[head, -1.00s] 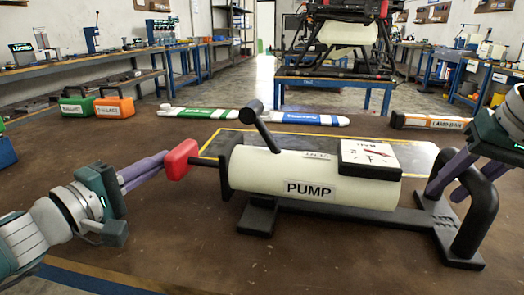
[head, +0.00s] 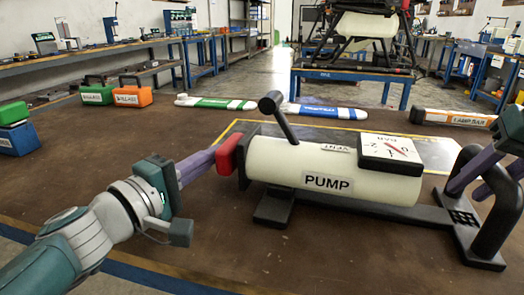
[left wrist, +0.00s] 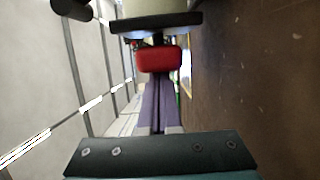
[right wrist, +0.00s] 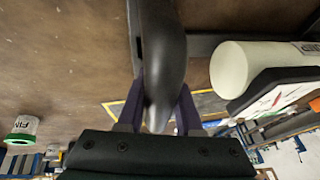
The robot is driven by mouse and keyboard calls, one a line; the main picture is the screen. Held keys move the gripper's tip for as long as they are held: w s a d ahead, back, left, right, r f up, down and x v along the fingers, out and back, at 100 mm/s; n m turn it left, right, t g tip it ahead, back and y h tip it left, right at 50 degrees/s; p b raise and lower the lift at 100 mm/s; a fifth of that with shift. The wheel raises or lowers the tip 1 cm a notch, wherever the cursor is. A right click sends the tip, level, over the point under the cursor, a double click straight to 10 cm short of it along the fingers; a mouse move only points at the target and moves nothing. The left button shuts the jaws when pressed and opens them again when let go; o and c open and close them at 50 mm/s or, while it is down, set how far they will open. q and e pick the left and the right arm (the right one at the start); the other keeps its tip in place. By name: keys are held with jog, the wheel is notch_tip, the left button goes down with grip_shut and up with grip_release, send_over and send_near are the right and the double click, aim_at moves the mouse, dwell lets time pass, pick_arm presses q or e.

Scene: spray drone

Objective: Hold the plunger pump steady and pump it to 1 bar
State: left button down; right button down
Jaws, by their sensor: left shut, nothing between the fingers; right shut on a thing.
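The cream plunger pump (head: 285,165), marked PUMP, lies on a black base on the brown table, with a white square gauge (head: 400,146) on top. The gauge has a red needle; I cannot read its exact value. The red plunger handle (head: 228,156) sits close against the pump's left end, with hardly any rod showing. My left gripper (head: 211,160) is shut and empty, its purple fingertips against the red handle, also seen in the left wrist view (left wrist: 158,60). My right gripper (right wrist: 158,100) is shut on the black loop handle (head: 497,215) at the base's right end.
A black lever (head: 278,115) tilts up from the pump top. Behind lie a green-and-white tube (head: 215,102), a blue-and-white tube (head: 322,111) and a lamp bar (head: 452,118). Green and orange cases (head: 132,96) stand back left. The front table area is clear.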

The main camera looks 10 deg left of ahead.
pick_arm(q)
jog(key=shift+d, duration=0.15)
pick_arm(e)
jog(key=shift+a, duration=0.15)
pick_arm(q)
jog(key=shift+a, duration=0.5)
jog(key=a, duration=0.3)
jog(key=shift+s+a+f, duration=0.1)
jog(key=shift+s+a, duration=0.1)
jog(key=shift+a, duration=0.05)
jog(key=v, duration=0.9)
jog(key=shift+s, duration=0.15)
jog(key=shift+n+y, duration=0.3)
jog(key=shift+y, duration=0.1)
jog(key=a, duration=0.2)
jog(key=s+a, duration=0.1)
jog(key=a, duration=0.1)
jog(key=s+a, duration=0.1)
jog(key=a, duration=0.1)
jog(key=shift+a, duration=0.3)
jog(key=shift+d, duration=0.1)
jog(key=shift+w, duration=0.1)
